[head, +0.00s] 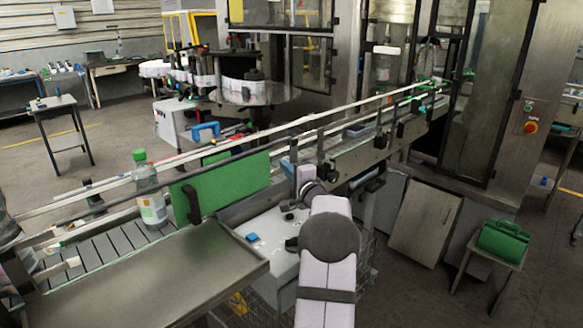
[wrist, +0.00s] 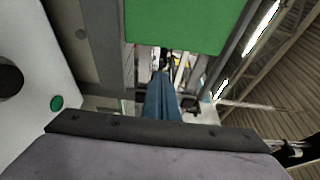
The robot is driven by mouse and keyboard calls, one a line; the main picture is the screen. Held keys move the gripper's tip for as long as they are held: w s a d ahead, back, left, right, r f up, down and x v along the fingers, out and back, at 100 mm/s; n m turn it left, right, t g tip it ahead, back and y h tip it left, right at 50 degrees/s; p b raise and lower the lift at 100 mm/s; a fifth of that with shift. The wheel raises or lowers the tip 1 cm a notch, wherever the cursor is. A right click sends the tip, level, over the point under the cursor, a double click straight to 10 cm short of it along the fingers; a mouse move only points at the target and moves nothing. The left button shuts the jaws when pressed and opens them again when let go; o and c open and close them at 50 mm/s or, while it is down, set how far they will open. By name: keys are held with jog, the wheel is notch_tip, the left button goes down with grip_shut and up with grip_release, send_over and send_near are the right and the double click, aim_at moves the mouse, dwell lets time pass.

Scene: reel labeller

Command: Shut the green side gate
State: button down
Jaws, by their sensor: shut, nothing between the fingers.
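The green side gate (head: 225,183) stands upright along the near side of the conveyor, its long edge running roughly in line with the guide rails. A black handle (head: 193,204) is on its left end. I cannot tell how far its edges are from the conveyor frame. My gripper (head: 286,165) is just right of the gate's right end, with its blue fingers together and empty. In the wrist view the blue fingers (wrist: 161,96) point forward, and the green gate (wrist: 187,24) fills the top middle beyond them. Contact between fingers and gate cannot be made out.
A bottle with a green cap (head: 149,190) stands on the conveyor left of the gate. A metal tray table (head: 150,275) lies in front. A white machine box (head: 270,240) sits below the gate's right end. Posts and rails (head: 320,147) rise close right of my gripper.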

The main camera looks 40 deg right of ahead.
jog(key=shift+a+p, duration=0.85)
jog(key=shift+a, duration=1.2)
jog(key=shift+a+f+b, duration=0.1)
jog(key=shift+f+b, duration=0.05)
jog(key=shift+b, duration=0.35)
